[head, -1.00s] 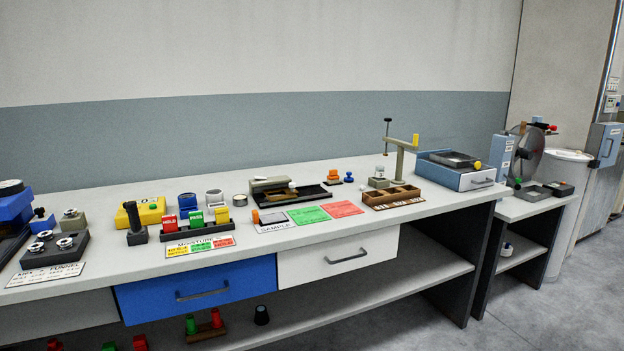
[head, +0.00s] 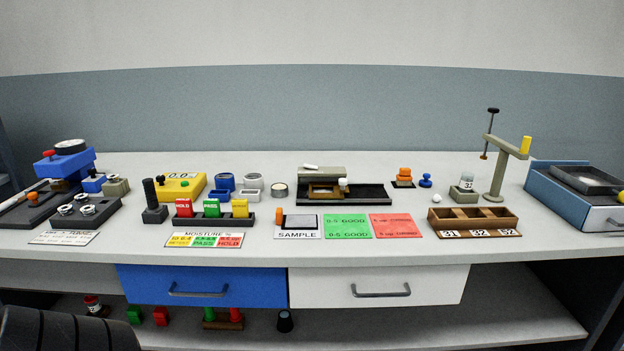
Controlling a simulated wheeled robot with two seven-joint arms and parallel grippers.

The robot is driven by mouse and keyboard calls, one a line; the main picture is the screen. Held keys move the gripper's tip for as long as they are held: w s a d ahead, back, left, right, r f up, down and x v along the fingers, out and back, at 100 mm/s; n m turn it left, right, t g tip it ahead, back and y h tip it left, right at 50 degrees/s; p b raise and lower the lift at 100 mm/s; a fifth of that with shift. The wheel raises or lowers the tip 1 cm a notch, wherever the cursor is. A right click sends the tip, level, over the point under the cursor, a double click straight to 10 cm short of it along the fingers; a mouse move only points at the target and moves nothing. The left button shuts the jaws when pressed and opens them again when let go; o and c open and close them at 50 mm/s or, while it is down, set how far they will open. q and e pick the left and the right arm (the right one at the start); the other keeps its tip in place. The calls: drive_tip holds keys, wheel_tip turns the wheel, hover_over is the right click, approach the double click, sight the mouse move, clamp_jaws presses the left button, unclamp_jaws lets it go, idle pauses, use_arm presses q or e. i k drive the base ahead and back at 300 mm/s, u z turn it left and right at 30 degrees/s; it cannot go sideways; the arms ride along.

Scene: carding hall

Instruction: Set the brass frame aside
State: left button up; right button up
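A small brass-coloured frame (head: 324,197) sits on the black base (head: 365,193) of a grey device near the back middle of the bench. It appears to lie flat in front of the grey block (head: 322,172), with a white knob (head: 343,184) at its right end. Neither of my grippers shows in the head view.
A sample card (head: 298,234) and green (head: 347,226) and red (head: 395,225) cards lie in front of it. A wooden tray (head: 437,223) and a post stand (head: 497,185) are to the right. Colored blocks in a rack (head: 211,221) stand left. Bare bench remains between.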

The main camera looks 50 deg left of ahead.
sight(329, 185)
drive_tip(key=u, duration=2.1)
